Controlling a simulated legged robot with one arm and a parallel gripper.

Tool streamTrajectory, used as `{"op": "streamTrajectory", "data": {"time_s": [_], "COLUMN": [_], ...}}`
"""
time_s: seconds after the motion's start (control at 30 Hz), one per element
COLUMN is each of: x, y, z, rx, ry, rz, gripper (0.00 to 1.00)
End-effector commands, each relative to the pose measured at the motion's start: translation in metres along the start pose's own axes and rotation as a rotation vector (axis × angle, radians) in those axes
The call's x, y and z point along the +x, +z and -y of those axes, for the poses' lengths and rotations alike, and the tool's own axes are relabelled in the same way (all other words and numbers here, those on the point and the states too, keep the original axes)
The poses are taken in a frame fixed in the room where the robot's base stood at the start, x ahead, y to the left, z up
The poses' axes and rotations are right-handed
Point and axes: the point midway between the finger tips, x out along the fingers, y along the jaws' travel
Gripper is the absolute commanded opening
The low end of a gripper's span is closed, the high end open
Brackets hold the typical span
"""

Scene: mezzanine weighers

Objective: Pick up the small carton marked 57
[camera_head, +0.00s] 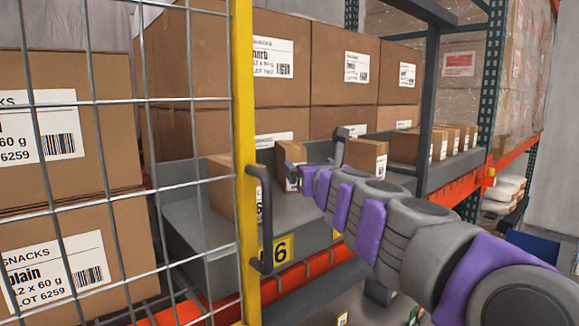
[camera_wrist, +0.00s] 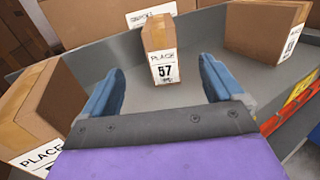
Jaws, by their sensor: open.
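The small carton marked 57 (camera_wrist: 164,72) stands upright on a grey surface in the wrist view. It is brown with tape on top and a white label reading "PLACE 57". My gripper (camera_wrist: 162,82) is open, its two blue fingers pointing towards the carton, one to each side of its line. The carton looks just beyond or level with the fingertips; I cannot tell exactly. In the head view my arm reaches over the grey tray towards a small carton (camera_head: 289,160), and my gripper (camera_head: 315,160) is partly hidden there.
Another small carton (camera_wrist: 265,30) stands to the right, and one (camera_wrist: 50,100) lies close on the left of my gripper. A yellow post (camera_head: 243,120) with a handle and wire mesh stands left of my arm. Large snack boxes (camera_head: 343,85) are stacked behind.

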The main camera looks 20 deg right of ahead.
Motion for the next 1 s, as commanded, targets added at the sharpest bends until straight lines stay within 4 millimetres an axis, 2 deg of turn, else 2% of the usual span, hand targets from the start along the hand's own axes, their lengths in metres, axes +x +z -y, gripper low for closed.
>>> {"op": "streamTrajectory", "data": {"time_s": [0.8, 1.0], "x": [0.101, 0.116], "y": [0.000, 0.001], "z": [0.001, 0.001], "rx": [0.004, 0.003], "ry": [-0.003, -0.002], "rz": [-0.003, -0.001], "gripper": [0.94, 0.94]}}
